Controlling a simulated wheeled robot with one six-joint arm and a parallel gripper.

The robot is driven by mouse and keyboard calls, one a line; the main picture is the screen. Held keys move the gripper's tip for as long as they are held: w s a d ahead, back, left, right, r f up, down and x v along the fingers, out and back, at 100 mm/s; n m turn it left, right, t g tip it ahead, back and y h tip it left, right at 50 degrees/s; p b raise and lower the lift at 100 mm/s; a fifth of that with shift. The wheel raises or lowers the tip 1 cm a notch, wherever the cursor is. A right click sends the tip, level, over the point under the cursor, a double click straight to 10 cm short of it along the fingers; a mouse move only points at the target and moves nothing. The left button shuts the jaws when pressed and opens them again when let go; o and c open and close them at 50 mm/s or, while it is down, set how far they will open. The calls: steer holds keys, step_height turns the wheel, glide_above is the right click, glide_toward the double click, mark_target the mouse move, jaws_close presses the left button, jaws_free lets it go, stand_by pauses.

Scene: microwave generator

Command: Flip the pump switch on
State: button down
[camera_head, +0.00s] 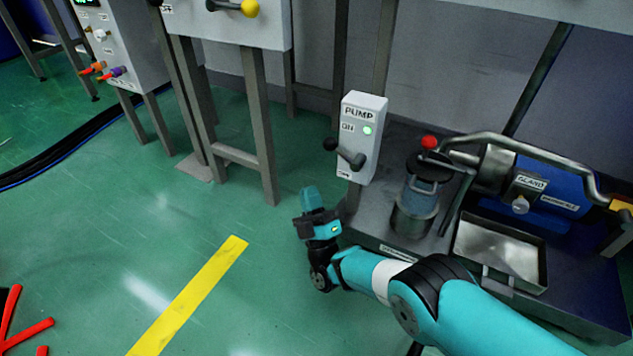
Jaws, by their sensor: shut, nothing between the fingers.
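The white box labelled PUMP (363,112) stands on a post right of the picture's middle. Its dark switch lever (350,157) ends in a black ball knob that points left and slightly up, between the ON label above and a small label below. A green light (367,130) glows beside ON. My gripper (311,194) is teal and black, with its fingertips pointing up. It is shut and empty, below and left of the lever, apart from it in the picture. Its distance in depth from the box cannot be told.
A pump bench (372,238) with a blue motor (552,190), a red-knobbed cylinder (416,196) and a metal tray (500,247) stands at the right. A legged cabinet with a yellow-knobbed lever (249,9) is behind left.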

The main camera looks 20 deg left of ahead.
steer(key=f+b, duration=0.1)
steer(key=s+f+b, duration=0.1)
steer(key=f, duration=0.1)
steer(key=s+a+f, duration=0.1)
steer(key=shift+s+f+b, duration=0.25)
steer(key=shift+f+b, duration=0.05)
steer(key=shift+b, duration=0.1)
